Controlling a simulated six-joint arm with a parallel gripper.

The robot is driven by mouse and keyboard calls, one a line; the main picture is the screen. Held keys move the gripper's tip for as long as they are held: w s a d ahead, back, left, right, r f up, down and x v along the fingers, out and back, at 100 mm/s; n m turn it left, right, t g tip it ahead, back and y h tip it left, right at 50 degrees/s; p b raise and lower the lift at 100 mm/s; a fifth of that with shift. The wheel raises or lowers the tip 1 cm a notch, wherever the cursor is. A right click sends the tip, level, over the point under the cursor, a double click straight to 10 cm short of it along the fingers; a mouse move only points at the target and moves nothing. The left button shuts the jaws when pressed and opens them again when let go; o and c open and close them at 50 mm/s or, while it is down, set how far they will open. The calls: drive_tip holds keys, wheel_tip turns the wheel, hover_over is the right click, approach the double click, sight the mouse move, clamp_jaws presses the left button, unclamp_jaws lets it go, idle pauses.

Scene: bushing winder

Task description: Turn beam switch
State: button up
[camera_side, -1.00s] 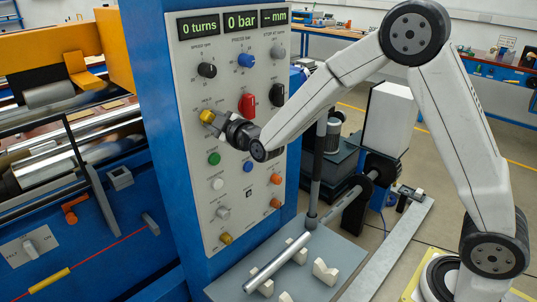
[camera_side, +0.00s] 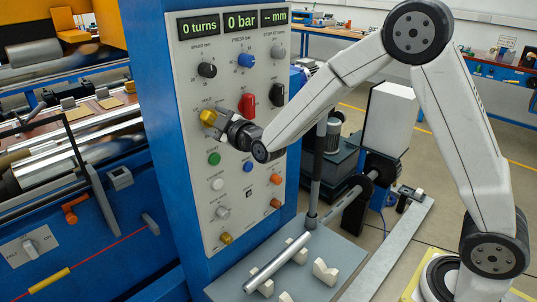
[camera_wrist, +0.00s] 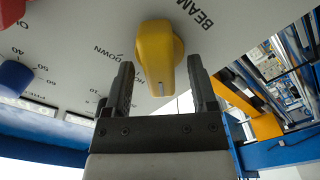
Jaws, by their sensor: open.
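The yellow beam switch (camera_side: 208,117) is a knob on the grey control panel (camera_side: 200,160), left of the red switch. In the wrist view the yellow knob (camera_wrist: 158,50) sits between my two fingers, and the words BEAM and DOWN are printed beside it. A pale mark on its narrow end points toward the gripper body. My gripper (camera_wrist: 160,75) is open, one finger on each side of the knob with visible gaps. In the side view my gripper (camera_side: 222,124) is at the switch and hides part of it.
A red switch (camera_side: 248,104), a black switch (camera_side: 277,95) and several coloured buttons are close by on the panel. A metal rod (camera_side: 277,262) lies on V-blocks below. The blue winding machine (camera_side: 90,240) with its rollers stands at left.

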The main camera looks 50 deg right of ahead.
drive_tip(key=s, duration=0.7)
drive_tip(key=shift+s, duration=0.1)
idle(0.5)
drive_tip(key=s+d+f+m+g, duration=0.1)
drive_tip(key=s+f+m+g, duration=0.2)
drive_tip(key=s, duration=0.4)
drive_tip(key=s+d+f+m+g, duration=0.2)
drive_tip(key=s+f+m+g, duration=0.1)
drive_tip(key=s+f+g, duration=0.3)
drive_tip(key=s+d+f+m+g, duration=0.2)
drive_tip(key=s+g, duration=0.4)
drive_tip(key=s, duration=0.4)
wheel_tip(320, 180, down, 2)
drive_tip(key=shift+d+f+m, duration=0.15)
drive_tip(key=shift+f+m, duration=0.1)
drive_tip(key=shift+m, duration=0.35)
